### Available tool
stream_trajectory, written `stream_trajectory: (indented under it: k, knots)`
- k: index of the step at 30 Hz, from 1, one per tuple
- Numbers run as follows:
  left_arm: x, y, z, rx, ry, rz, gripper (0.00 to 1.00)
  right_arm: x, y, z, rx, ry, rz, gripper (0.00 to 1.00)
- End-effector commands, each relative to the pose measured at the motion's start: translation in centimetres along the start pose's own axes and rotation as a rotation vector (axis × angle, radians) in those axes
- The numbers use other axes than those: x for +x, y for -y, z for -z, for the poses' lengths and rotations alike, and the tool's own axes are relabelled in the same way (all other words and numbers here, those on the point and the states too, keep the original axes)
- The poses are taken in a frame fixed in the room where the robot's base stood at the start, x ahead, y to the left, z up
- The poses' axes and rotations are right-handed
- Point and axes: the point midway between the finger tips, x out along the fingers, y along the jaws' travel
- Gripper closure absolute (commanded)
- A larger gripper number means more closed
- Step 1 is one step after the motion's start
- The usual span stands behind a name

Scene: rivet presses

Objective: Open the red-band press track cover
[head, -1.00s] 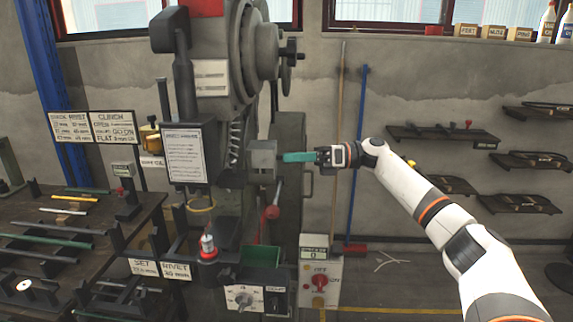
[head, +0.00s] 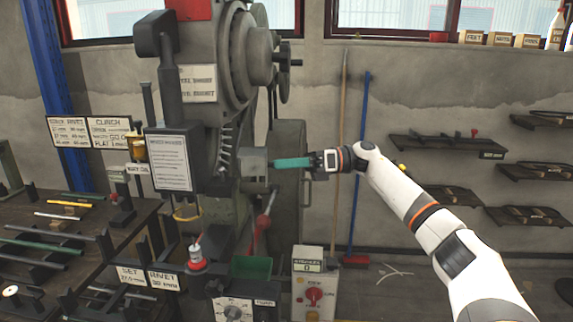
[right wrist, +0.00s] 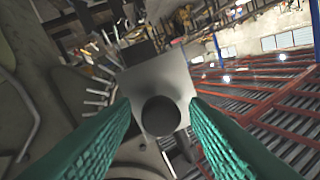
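The press (head: 200,120) stands left of centre in the head view, with a red band (head: 190,9) at its top. A grey box-like cover (head: 254,165) sticks out on its right side. In the right wrist view its square grey face (right wrist: 165,80) carries a round dark knob (right wrist: 162,116). My right gripper (head: 278,163) reaches in from the right, its teal fingers at the cover. In the wrist view its fingers (right wrist: 160,105) are apart, one on each side of the knob. Whether they touch it I cannot tell. My left gripper is not in view.
A red-knobbed lever (head: 264,220) hangs below the cover. A control box (head: 307,285) with a red switch stands below right. A green bin (head: 251,267) sits under the press. A workbench (head: 110,240) with rods is at left; wall shelves (head: 445,145) are at right.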

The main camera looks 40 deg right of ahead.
Motion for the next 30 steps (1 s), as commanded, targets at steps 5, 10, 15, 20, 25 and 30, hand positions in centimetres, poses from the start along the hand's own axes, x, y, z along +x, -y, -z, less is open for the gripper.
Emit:
stream_trajectory:
  k: [5, 10, 15, 20, 25, 30]
  knots:
    - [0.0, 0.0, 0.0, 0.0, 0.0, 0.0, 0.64, 0.0, 0.0, 0.0, 0.0, 0.0, 0.001, 0.59]
    - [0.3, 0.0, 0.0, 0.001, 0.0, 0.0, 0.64, -0.8, -0.1, -0.1, 0.0, -0.001, 0.0, 0.59]
    - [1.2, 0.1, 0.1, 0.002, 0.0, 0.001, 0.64, -3.8, -0.1, -0.2, -0.001, -0.002, -0.003, 0.59]
    - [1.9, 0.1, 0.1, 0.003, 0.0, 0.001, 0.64, -7.4, -0.1, -0.1, 0.0, -0.003, -0.002, 0.59]
    - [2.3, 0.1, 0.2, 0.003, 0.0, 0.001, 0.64, -10.3, -0.1, 0.0, -0.001, -0.003, -0.001, 0.59]
    - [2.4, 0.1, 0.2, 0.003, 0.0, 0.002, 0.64, -11.8, -0.1, 0.0, 0.0, -0.001, 0.001, 0.59]
